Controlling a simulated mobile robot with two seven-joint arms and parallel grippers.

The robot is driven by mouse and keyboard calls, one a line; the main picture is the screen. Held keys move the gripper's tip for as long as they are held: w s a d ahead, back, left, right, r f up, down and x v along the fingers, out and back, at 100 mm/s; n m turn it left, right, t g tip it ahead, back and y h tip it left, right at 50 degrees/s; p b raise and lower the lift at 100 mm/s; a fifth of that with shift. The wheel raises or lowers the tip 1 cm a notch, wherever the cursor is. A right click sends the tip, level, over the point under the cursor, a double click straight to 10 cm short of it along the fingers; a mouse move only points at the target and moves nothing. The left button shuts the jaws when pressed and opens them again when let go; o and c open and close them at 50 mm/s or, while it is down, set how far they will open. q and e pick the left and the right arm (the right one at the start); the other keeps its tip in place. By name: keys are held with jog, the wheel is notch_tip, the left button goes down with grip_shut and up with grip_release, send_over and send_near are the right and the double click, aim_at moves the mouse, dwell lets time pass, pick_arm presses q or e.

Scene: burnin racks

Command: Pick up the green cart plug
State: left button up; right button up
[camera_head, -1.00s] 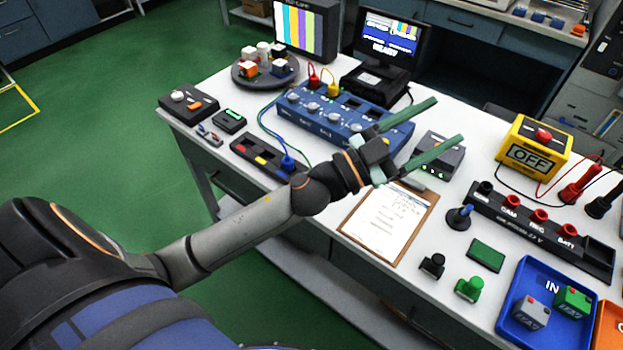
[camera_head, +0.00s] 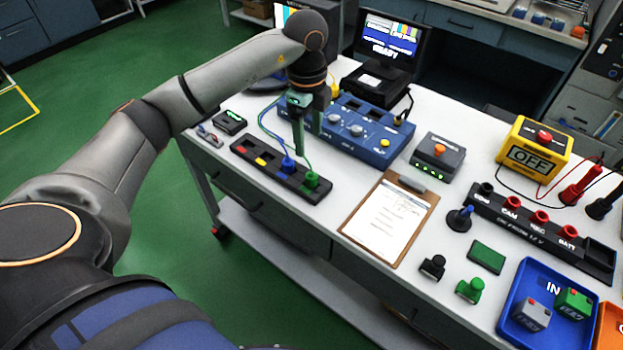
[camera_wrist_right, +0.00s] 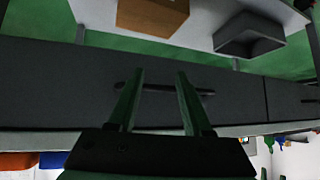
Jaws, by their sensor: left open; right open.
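A green plug (camera_head: 312,181) with a green cable stands in the right end of a black strip holder (camera_head: 262,172) at the bench's front edge. A blue plug (camera_head: 288,165) stands just left of it. My left gripper (camera_head: 308,142) points down above and behind these plugs, near the blue panel. It is open, with nothing seen between its fingers. My right gripper (camera_wrist_right: 160,76) is open and empty in the right wrist view, in front of dark drawer fronts.
The blue panel with knobs (camera_head: 375,145) stands close behind the left gripper. A clipboard (camera_head: 390,222) lies to the right. A green knobbed piece (camera_head: 470,290), a black one (camera_head: 432,266) and a blue tray (camera_head: 527,270) are further right.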

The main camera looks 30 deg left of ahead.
aim_at(311, 172)
pick_arm(q)
notch_tip(311, 172, down, 7)
jog(key=shift+r, duration=0.2)
jog(key=f, duration=0.2)
jog(key=f+p, duration=0.1)
jog(key=f, duration=0.2)
jog(key=shift+d+f, duration=0.3)
grip_shut()
